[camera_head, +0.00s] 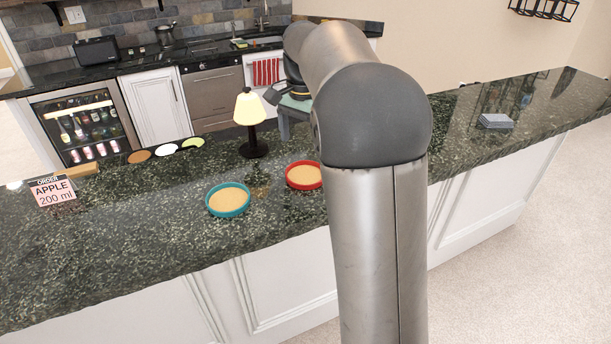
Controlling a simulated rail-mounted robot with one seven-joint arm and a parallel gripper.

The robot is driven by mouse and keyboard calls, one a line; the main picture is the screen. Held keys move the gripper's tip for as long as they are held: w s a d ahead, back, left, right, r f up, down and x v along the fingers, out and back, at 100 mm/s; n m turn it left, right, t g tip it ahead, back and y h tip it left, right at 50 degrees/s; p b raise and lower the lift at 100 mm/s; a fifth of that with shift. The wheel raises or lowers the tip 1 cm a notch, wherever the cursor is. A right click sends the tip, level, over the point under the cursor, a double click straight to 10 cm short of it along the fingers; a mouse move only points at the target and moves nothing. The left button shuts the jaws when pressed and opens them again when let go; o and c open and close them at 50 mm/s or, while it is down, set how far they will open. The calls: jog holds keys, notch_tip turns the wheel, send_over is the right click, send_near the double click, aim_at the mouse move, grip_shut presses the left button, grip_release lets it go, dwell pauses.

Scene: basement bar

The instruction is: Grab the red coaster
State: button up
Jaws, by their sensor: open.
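The red coaster (304,174) is a round, red-rimmed disc with a tan, cork-like inside. It lies flat on the dark green stone counter, and my arm stands close by its right side in the picture. A similar teal-rimmed coaster (228,199) lies to its left and nearer the front edge. My gripper (298,130) hangs above and behind the red coaster in the picture, partly hidden by my own arm. One grey-green finger shows pointing down; the other is mostly hidden. The gripper is open, apart from the coaster, and nothing shows between its fingers.
A small lamp (251,125) with a cream shade stands left of my gripper. Brown (139,157), white (166,150) and yellow-green (193,143) discs lie further left. An order sign (53,192) stands at far left. A grey stack (495,121) lies at right. The front left counter is clear.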

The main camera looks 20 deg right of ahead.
aim_at(308, 173)
jog(key=f, duration=0.2)
jog(key=f+p, duration=0.1)
jog(key=f, duration=0.4)
jog(key=shift+s+d+f, duration=0.1)
jog(key=shift+d+f, duration=0.15)
jog(key=shift+d, duration=0.05)
jog(key=c, duration=0.8)
